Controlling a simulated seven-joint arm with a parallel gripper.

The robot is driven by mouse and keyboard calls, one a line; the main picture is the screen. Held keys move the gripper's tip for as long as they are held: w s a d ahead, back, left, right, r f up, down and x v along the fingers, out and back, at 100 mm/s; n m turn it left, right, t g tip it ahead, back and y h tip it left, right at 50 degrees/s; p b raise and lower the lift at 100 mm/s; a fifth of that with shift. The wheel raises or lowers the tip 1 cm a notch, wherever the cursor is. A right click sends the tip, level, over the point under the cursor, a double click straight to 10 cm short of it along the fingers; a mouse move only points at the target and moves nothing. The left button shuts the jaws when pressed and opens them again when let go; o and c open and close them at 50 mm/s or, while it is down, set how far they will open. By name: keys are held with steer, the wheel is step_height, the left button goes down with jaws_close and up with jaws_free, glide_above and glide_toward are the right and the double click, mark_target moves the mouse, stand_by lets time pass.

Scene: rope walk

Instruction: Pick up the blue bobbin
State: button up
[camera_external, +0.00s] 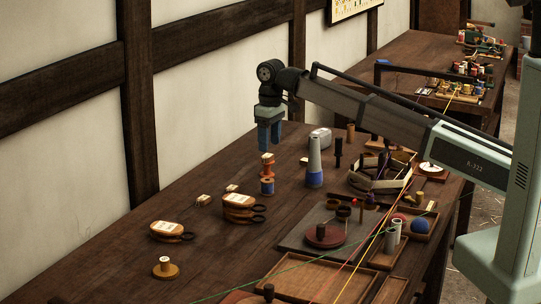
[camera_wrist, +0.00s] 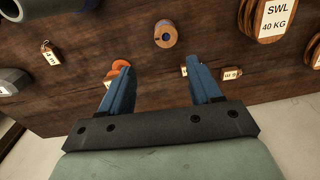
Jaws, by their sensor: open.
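The blue bobbin (camera_external: 267,186) stands upright on the dark wooden table in the external view, with pale wooden ends and a blue winding. In the wrist view, a round wooden top with a dark centre hole (camera_wrist: 165,33), beyond the fingertips, appears to be its upper end; the blue winding hardly shows there. My gripper (camera_external: 270,149) points down above the table and is open, with nothing between its blue fingers (camera_wrist: 157,80). It is apart from the blue bobbin. An orange bobbin (camera_external: 267,168) stands just behind the blue one; in the wrist view it is partly hidden by the left finger (camera_wrist: 122,64).
Wooden pulley blocks (camera_external: 238,209) and small tags (camera_external: 203,200) lie to the left. Trays (camera_external: 325,277) and a dark board fill the front right. The left tabletop is mostly clear.

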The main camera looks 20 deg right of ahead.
mark_target(268, 182)
steer(key=f, duration=1.4)
steer(key=shift+s+a, duration=0.3)
steer(key=shift+c, duration=0.4)
steer(key=c, duration=0.8)
steer(key=shift+r, duration=0.1)
steer(key=shift+c, duration=0.2)
steer(key=shift+r, duration=0.1)
